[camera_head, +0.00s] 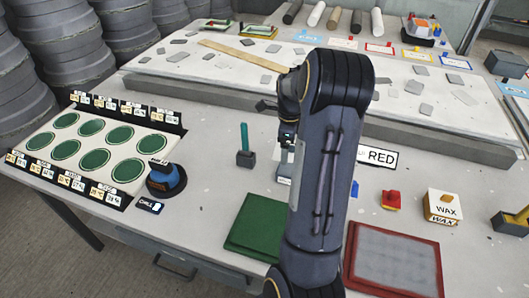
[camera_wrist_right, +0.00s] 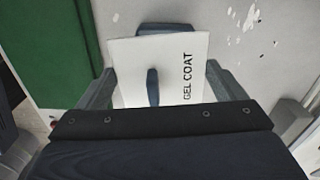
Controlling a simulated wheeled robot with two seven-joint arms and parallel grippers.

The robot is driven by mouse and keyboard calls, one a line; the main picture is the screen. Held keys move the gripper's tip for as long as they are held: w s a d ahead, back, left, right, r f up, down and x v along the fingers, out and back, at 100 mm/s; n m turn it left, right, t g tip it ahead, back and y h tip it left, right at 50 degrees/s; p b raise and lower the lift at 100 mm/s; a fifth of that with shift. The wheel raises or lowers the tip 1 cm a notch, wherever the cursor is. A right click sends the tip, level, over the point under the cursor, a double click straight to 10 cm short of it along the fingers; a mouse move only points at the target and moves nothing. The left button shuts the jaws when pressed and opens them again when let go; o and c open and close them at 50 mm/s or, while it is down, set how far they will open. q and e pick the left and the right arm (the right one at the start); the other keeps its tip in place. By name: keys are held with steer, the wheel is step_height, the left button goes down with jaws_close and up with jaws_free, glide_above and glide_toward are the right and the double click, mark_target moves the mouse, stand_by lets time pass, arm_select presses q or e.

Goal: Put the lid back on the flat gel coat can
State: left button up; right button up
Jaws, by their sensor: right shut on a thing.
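In the right wrist view a flat white square piece marked GEL COAT (camera_wrist_right: 182,55), which looks like the lid, has a dark blue knob in its middle. My right gripper (camera_wrist_right: 160,85) has its two fingers on opposite sides of this piece and is shut on it. In the head view my right gripper (camera_head: 287,138) is over the middle of the table, mostly hidden by my own arm. A little white of the gel coat can or lid (camera_head: 284,161) shows below it. I cannot tell whether the piece touches a can. My left gripper is in neither view.
A green square panel (camera_head: 240,236) and a red-framed tray (camera_head: 396,262) lie in front. A dark holder with a teal stick (camera_head: 245,157) stands to the left, a RED sign (camera_head: 382,157) and a WAX box (camera_head: 442,207) to the right. A long stone-topped slab (camera_head: 220,70) lies behind.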

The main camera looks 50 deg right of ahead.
steer(key=shift+s+d+m, duration=0.4)
steer(key=shift+d+m, duration=0.2)
steer(key=shift+d, duration=0.1)
steer(key=shift+f+b, duration=1.9)
steer(key=shift+f, duration=1.35)
steer(key=shift+f, duration=0.15)
steer(key=shift+f, duration=0.1)
steer(key=shift+f, duration=0.4)
